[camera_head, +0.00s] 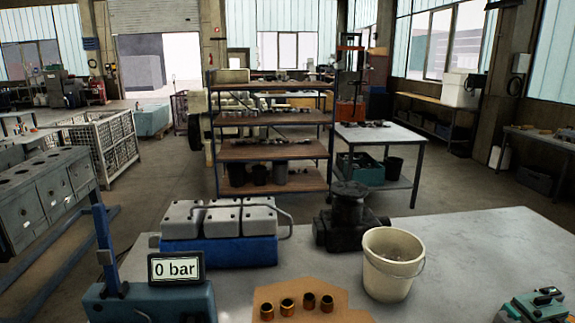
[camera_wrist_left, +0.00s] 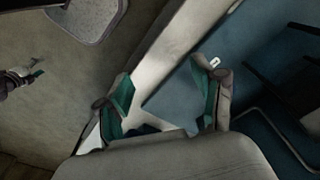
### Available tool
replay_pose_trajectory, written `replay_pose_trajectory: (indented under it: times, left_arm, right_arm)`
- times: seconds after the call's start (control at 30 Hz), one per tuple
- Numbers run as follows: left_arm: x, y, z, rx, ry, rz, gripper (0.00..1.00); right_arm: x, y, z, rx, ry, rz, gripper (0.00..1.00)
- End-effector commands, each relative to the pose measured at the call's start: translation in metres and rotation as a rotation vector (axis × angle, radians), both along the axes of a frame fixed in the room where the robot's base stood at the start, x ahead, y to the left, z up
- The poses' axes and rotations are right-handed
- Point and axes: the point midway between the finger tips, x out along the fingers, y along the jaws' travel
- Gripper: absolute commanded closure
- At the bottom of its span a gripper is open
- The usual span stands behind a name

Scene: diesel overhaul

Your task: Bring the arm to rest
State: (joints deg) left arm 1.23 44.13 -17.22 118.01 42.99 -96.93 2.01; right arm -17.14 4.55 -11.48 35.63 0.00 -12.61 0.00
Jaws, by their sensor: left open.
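My left gripper (camera_wrist_left: 163,82) shows in the left wrist view. Its two fingers with green pads stand well apart, and nothing is between them. Beyond the fingers are a pale diagonal bar (camera_wrist_left: 178,50) and a blue-grey surface (camera_wrist_left: 255,60). I cannot tell how far they are from the fingertips.
In the head view, the grey bench (camera_head: 465,245) holds a white bucket (camera_head: 388,268), a dark flanged part (camera_head: 347,213), a blue-based engine block (camera_head: 220,250), a "0 bar" display (camera_head: 175,268) and a brown board (camera_head: 340,300) with several brass rings. A shelf rack (camera_head: 270,150) stands behind.

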Motion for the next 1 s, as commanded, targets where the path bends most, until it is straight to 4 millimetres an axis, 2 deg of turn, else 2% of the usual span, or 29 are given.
replay_pose_trajectory:
  times: [0.3, 0.5, 0.73, 1.0]
  left_arm:
    - [-0.031, -0.055, -0.017, -0.063, -0.081, 0.015, 0.32]
    - [-0.054, -0.083, -0.017, -0.093, -0.146, 0.079, 0.32]
    - [-0.08, -0.096, -0.009, -0.097, -0.208, 0.195, 0.32]
    - [-0.111, -0.09, 0.005, -0.052, -0.254, 0.358, 0.32]
  right_arm:
    - [0.003, 0.0, 0.0, 0.0, -0.004, 0.0, 0.26]
    - [-0.001, 0.0, 0.0, 0.0, 0.001, 0.0, 0.26]
    - [-0.003, 0.0, 0.0, -0.001, 0.004, 0.0, 0.26]
    - [-0.003, 0.0, 0.0, -0.001, 0.004, 0.0, 0.26]
